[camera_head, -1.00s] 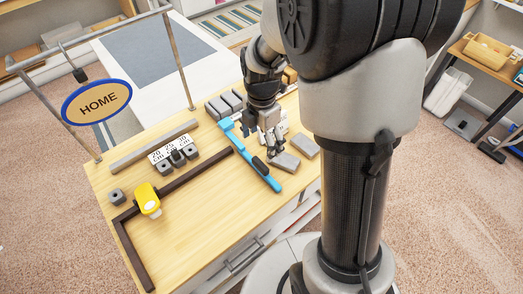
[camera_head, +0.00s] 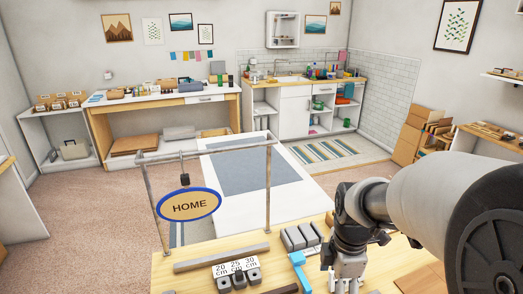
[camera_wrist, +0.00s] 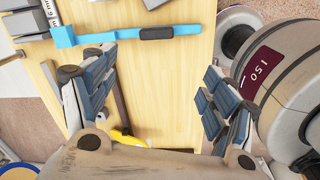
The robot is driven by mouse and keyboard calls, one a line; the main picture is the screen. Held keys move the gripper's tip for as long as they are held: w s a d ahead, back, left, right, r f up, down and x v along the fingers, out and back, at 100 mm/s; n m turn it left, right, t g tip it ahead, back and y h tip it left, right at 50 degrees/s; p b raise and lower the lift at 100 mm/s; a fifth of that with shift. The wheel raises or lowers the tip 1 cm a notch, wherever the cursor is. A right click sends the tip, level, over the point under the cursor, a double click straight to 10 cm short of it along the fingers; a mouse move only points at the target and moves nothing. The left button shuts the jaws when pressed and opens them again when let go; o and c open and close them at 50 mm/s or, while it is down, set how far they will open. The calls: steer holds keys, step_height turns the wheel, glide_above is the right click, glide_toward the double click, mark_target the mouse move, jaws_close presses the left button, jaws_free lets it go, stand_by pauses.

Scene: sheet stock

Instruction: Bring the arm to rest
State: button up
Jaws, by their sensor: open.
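My gripper (camera_head: 347,284) is at the bottom right of the head view, over the wooden bench top (camera_head: 190,281), its tips cut off by the frame. In the wrist view my gripper (camera_wrist: 155,95) has its two fingers spread wide, with nothing held between them. Bare wood shows behind the gap. A blue tool with a black grip (camera_wrist: 130,35) lies across the top of the wrist view, beyond the fingers. Its blue end (camera_head: 298,260) shows just left of my gripper in the head view.
Grey blocks (camera_head: 298,237) sit beside my arm, and slotted weights by a 20/25/30 cm label (camera_head: 236,268) stand left. A yellow item (camera_wrist: 127,138) is partly hidden below the fingers.

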steer(key=s+a+r+m+t, duration=0.2)
steer(key=s+r+m, duration=0.3)
steer(key=s+m, duration=0.3)
steer(key=s+a+r+m+t, duration=0.1)
steer(key=s+a+r+m, duration=0.1)
steer(key=s+r+m, duration=0.3)
steer(key=s+m, duration=0.3)
steer(key=m, duration=0.1)
steer(key=shift+s+m+t, duration=0.3)
steer(key=shift+t, duration=0.1)
